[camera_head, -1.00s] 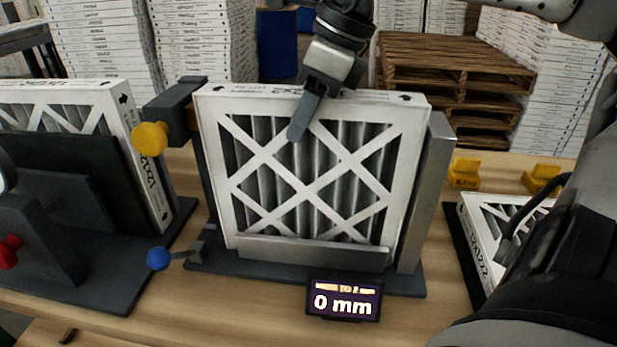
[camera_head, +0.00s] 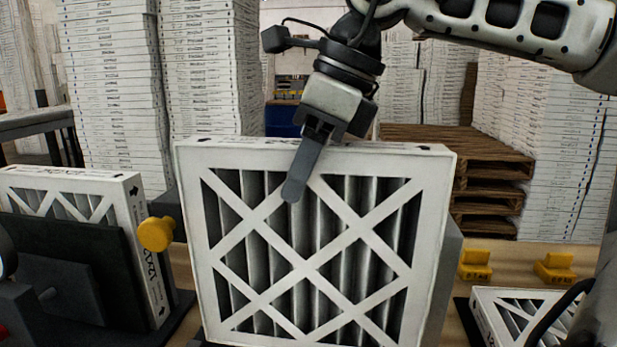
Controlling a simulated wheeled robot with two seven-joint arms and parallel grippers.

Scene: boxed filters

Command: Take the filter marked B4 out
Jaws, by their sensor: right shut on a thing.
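A white-framed pleated filter (camera_head: 190,240) with an X lattice stands upright in the middle of the head view. No B4 mark is readable on it. My right gripper (camera_head: 303,168) comes down from above and is shut on its top edge. One dark finger lies on the front face; the other is hidden behind the filter. The filter sits higher against the yellow knob (camera_head: 156,234) and metal side post (camera_head: 451,270) of its stand. Its bottom edge is cut off by the picture. My left gripper is not in view.
Another filter (camera_head: 152,262) stands in a dark fixture (camera_head: 65,265) at left. A filter (camera_head: 500,308) lies low at right, near two yellow blocks (camera_head: 475,264) (camera_head: 554,268) on the wooden table. Filter stacks (camera_head: 112,80) and wooden pallets (camera_head: 490,190) stand behind.

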